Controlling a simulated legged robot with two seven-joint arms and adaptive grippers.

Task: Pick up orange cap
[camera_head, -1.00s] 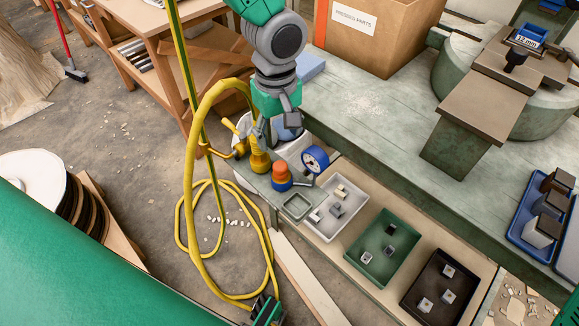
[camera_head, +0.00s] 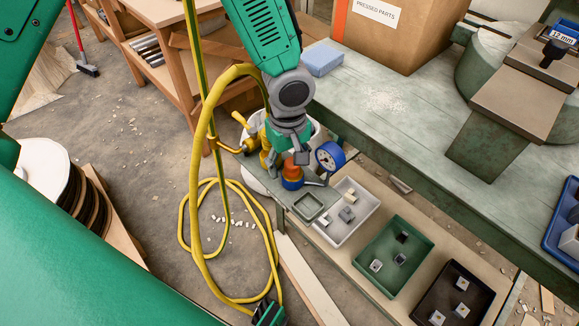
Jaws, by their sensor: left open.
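The orange cap (camera_head: 290,171) sits upright on a small blue base (camera_head: 291,184) at the left end of the bench ledge. My left arm reaches down from the top. My left gripper (camera_head: 298,160) is open right at the cap, and its grey fingers overlap the cap's upper part in the picture. I cannot tell whether they touch it. The cap's top is partly hidden.
A blue-rimmed gauge (camera_head: 330,156) stands close to the right of the cap. A yellow can (camera_head: 266,158) is close on the left, partly hidden. A yellow hose (camera_head: 196,170) loops at left. Grey (camera_head: 345,232), green (camera_head: 388,270) and black trays lie front right.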

